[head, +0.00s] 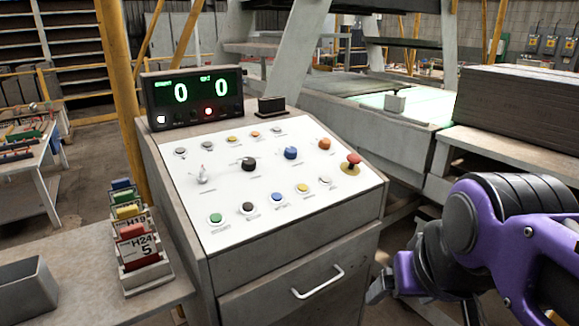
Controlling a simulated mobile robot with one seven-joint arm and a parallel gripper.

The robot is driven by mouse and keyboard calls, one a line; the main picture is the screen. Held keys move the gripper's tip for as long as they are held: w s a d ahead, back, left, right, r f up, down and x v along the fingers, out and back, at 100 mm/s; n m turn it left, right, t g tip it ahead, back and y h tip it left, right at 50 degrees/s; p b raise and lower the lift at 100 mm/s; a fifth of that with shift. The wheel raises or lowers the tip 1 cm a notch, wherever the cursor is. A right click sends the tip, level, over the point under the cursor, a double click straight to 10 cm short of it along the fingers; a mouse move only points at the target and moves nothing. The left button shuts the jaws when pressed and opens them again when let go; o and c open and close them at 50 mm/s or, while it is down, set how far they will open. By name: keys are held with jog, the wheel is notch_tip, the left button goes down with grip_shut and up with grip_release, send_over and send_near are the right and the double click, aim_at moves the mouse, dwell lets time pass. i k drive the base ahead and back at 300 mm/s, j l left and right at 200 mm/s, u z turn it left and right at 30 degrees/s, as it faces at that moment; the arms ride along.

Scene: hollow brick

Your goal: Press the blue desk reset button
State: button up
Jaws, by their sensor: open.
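The sloped white control panel (238,213) of a grey desk faces me. A small round blue button (278,197) sits in its front row, between a black button (248,207) and a yellow one (302,188). The label below it is too small to read. A larger blue knob (291,153) sits higher on the panel. My gripper (378,288) is at the lower right, beside the desk's right side and below the panel. It is open, apart from the panel and holds nothing that I can see. The purple arm partly hides it.
A red mushroom button (353,160) stands up at the panel's right edge. A display (192,97) reading two zeros stands behind the panel. A drawer handle (318,283) sticks out in front. A card rack (140,250) stands on the left table. Space above the panel is clear.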

aim_at(277, 197)
jog(key=k+j+u, duration=0.1)
jog(key=k+j, duration=0.35)
jog(key=k, duration=0.25)
jog(key=k+j+u, duration=0.1)
jog(key=k+j, duration=0.45)
jog(key=k, duration=0.15)
